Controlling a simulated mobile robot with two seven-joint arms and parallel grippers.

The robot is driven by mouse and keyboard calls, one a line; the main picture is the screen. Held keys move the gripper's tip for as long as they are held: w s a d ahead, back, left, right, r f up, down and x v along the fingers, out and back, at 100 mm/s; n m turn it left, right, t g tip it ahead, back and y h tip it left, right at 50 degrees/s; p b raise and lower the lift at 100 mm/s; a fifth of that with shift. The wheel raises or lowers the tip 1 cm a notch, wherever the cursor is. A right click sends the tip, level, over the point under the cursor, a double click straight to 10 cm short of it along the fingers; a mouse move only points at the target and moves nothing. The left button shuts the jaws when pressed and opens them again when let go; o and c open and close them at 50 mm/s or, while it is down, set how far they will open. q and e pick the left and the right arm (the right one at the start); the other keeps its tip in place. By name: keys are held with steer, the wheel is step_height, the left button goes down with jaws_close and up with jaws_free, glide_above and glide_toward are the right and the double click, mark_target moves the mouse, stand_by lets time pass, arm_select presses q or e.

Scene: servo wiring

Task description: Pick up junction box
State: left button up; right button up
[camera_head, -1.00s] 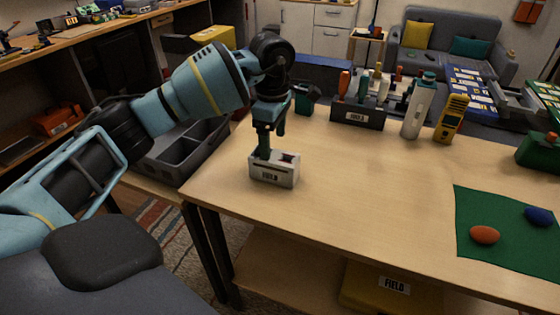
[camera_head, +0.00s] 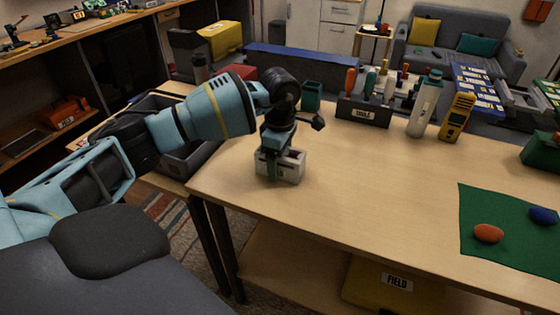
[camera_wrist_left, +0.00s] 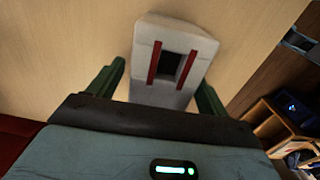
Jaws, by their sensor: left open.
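The junction box (camera_head: 291,168) is a small pale grey block standing on the wooden table near its left edge. In the left wrist view the box (camera_wrist_left: 174,92) shows two red strips beside a dark square opening. My left gripper (camera_head: 277,148) is low over the box, its wrist hiding part of the top. In the left wrist view its dark green fingers (camera_wrist_left: 157,88) are open, one on each side of the box, with table visible in gaps beside it. My right gripper is in neither current view.
A dark grey tray (camera_head: 205,158) is left of the table, behind my arm. A tool holder (camera_head: 362,113), a white bottle (camera_head: 424,105) and a yellow meter (camera_head: 457,117) stand at the back. A green mat (camera_head: 500,262) lies right. The middle of the table (camera_head: 375,185) is clear.

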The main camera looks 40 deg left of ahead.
arm_select(q)
steer(key=c, duration=1.2)
steer(key=shift+r, duration=0.2)
steer(key=shift+w+r, duration=0.1)
steer(key=shift+r, duration=0.5)
steer(key=shift+s+r, duration=0.2)
steer(key=shift+r, duration=0.85)
steer(key=s+d, duration=0.1)
steer(key=s, duration=0.4)
steer(key=s+d+r, duration=0.1)
steer(key=s+d, duration=0.1)
steer(key=s, duration=0.3)
steer(key=s+d+b, duration=0.1)
steer(key=s+d, duration=0.1)
steer(key=s, duration=0.3)
steer(key=shift+r, duration=0.2)
